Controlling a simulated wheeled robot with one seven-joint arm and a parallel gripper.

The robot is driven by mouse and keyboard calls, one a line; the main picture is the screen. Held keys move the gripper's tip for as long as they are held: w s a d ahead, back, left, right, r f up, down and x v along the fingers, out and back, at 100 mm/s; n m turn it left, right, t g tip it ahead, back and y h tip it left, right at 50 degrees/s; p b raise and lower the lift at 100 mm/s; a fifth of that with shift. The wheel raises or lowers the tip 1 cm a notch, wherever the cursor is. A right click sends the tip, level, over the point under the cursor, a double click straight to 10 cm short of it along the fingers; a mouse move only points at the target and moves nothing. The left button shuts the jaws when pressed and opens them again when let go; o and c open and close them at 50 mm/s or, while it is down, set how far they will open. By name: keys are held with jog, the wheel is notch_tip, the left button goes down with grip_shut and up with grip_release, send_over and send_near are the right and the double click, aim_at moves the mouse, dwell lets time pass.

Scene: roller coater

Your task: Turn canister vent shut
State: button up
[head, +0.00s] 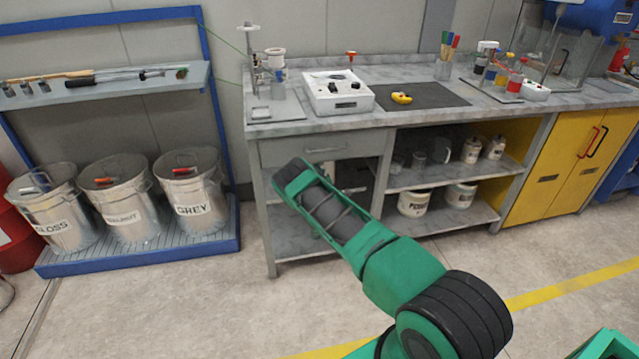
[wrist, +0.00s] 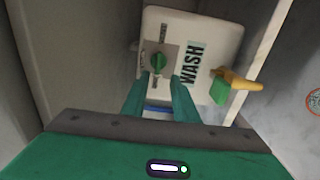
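In the wrist view a white canister (wrist: 212,40) marked WASH fills the upper middle. A green vent knob (wrist: 158,63) sits on a grey plate on its face, with small lettering beside the plate that I cannot read. A yellow spout with a green tap (wrist: 220,90) sticks out at the canister's lower right. My gripper (wrist: 159,78) is open. Its two green fingers point at the knob, one on each side, with their tips just short of it or level with it; contact is not clear. In the head view my arm hides the gripper and most or all of the canister.
A grey bench (head: 420,65) with a drawer (head: 318,147) stands above the open shelf space around my arm. Tubs (head: 414,203) stand on the lower shelf to the right. In the wrist view, pale panels flank the canister closely. Labelled bins (head: 190,190) stand at left.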

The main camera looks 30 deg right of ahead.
jog(key=v, duration=0.5)
jog(key=shift+s+a+f, duration=0.1)
jog(key=shift+s, duration=0.2)
